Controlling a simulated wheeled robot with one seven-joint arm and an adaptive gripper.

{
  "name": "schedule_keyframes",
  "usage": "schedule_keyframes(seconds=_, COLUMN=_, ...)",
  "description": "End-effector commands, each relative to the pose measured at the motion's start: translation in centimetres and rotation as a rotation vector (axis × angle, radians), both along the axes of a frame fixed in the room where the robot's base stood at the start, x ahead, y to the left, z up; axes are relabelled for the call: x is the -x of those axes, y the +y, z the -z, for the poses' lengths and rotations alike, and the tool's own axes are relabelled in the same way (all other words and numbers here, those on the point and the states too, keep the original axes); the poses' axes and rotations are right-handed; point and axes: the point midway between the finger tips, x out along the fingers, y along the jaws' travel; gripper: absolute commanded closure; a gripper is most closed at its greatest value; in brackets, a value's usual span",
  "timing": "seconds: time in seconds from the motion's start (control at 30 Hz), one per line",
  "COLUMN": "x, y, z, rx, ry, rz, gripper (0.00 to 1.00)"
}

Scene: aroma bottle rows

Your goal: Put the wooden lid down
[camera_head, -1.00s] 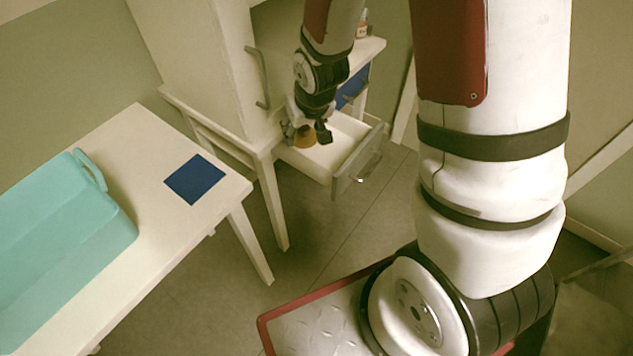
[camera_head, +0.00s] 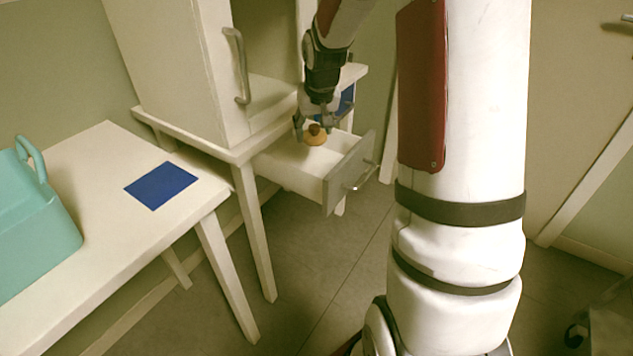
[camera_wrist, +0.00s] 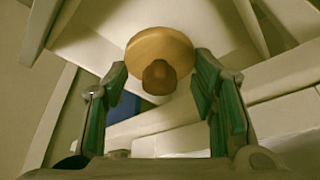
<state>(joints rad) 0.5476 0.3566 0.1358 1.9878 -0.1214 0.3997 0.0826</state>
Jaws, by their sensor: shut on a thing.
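The wooden lid (camera_head: 315,137) is a round, light-brown disc with a darker knob. My gripper (camera_head: 314,122) is shut on it, above the open white drawer (camera_head: 291,172). In the wrist view, the lid (camera_wrist: 160,43) lies between the fingertips of my gripper (camera_wrist: 160,66), one at each side of its rim, with the knob toward the camera. I cannot tell whether the lid's underside touches the drawer floor.
The drawer's grey front (camera_head: 348,172) sticks out with a metal handle. The white cabinet (camera_head: 180,60) stands left of my gripper, its door open. A white table (camera_head: 105,185) at left bears a blue square (camera_head: 161,186) and a teal basket (camera_head: 35,235).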

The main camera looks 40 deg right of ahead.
Motion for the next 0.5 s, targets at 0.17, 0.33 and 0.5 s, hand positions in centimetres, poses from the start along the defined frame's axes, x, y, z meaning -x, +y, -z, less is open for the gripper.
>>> schedule_keyframes(seconds=0.17, x=-0.1, y=-1.5, z=0.5, rx=-0.001, ry=-0.002, rz=0.026, gripper=0.67)
schedule_keyframes(seconds=0.33, x=0.0, y=-1.7, z=2.2, rx=-0.001, ry=0.002, rz=0.028, gripper=0.67)
schedule_keyframes(seconds=0.5, x=0.0, y=-1.7, z=4.9, rx=0.0, ry=0.001, rz=0.028, gripper=0.67)
